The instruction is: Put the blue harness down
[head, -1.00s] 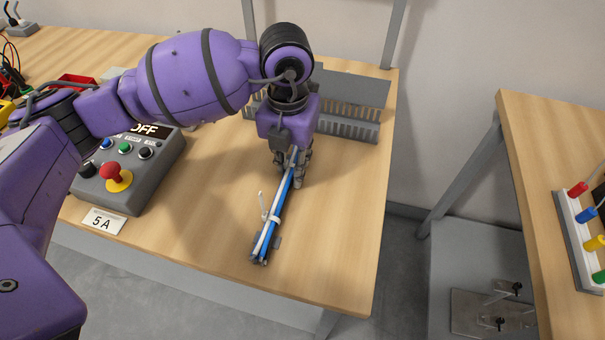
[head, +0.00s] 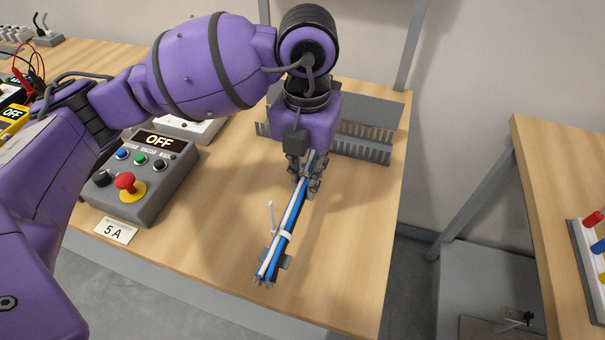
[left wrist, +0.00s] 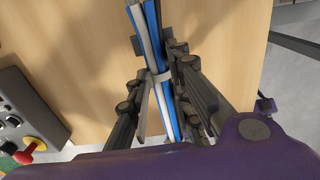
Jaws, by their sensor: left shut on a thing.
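The blue harness (head: 285,228) is a bundle of blue and white wires with a white tie around it and grey ends. In the head view it slants from my left gripper (head: 304,178) toward the front of the wooden table (head: 215,235). My left gripper is shut on its far end, pointing down. In the left wrist view the harness (left wrist: 153,40) runs up between the fingers of the left gripper (left wrist: 160,85). I cannot tell whether the harness touches the table. My right gripper is not in view.
A grey control box (head: 150,180) with a red button and an OFF display stands left of the harness, behind a "5 A" card (head: 116,230). A grey slotted duct (head: 365,140) lies behind the gripper. Bare tabletop lies around the harness; a second table (head: 560,180) is at right.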

